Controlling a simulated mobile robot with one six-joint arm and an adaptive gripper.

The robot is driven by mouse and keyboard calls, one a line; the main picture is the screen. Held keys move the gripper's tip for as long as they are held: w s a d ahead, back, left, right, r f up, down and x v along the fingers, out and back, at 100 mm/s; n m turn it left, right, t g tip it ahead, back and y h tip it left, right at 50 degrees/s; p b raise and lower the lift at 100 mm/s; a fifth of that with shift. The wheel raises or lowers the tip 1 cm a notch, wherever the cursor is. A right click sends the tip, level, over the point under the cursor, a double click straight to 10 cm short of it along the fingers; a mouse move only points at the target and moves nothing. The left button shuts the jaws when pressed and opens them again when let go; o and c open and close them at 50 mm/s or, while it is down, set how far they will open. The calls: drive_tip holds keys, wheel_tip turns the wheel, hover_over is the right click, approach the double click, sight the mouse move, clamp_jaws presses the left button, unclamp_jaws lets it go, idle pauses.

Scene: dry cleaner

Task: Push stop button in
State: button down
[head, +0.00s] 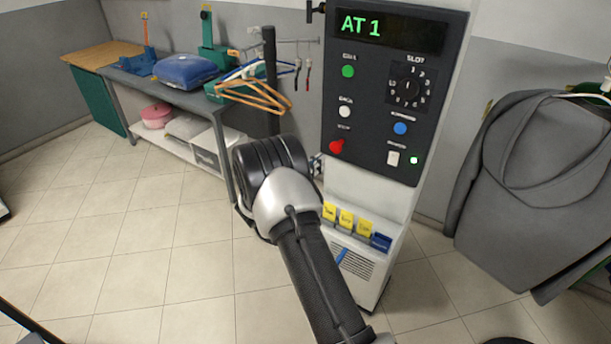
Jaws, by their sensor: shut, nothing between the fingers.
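A dark control panel (368,163) sits on a white post, with a screen (388,29) that reads AT 1 in green. The red stop button (336,147) is at the panel's lower left and appears to stand out from the face. Above it are a white button (345,112) and a green button (348,72). My gripper (316,163) shows only as a small tip beside the panel's lower left edge, just left of and below the red button. My own arm hides most of it. I cannot tell whether it touches the panel.
Right of the red button are a blue button (400,129), a white switch (393,158), a lit green lamp (414,160) and a numbered dial (408,88). Hangers (255,88) hang at left before a table (150,88). A grey coat (540,180) hangs at right.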

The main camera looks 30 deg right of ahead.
drive_tip(key=shift+b+x, duration=0.5)
drive_tip(key=shift+x, duration=1.95)
drive_tip(key=shift+b+x, duration=0.3)
drive_tip(key=shift+x, duration=0.75)
drive_tip(key=shift+w+a, duration=0.1)
drive_tip(key=shift+a, duration=0.05)
drive_tip(key=p+v, duration=0.2)
drive_tip(key=v, duration=1.2)
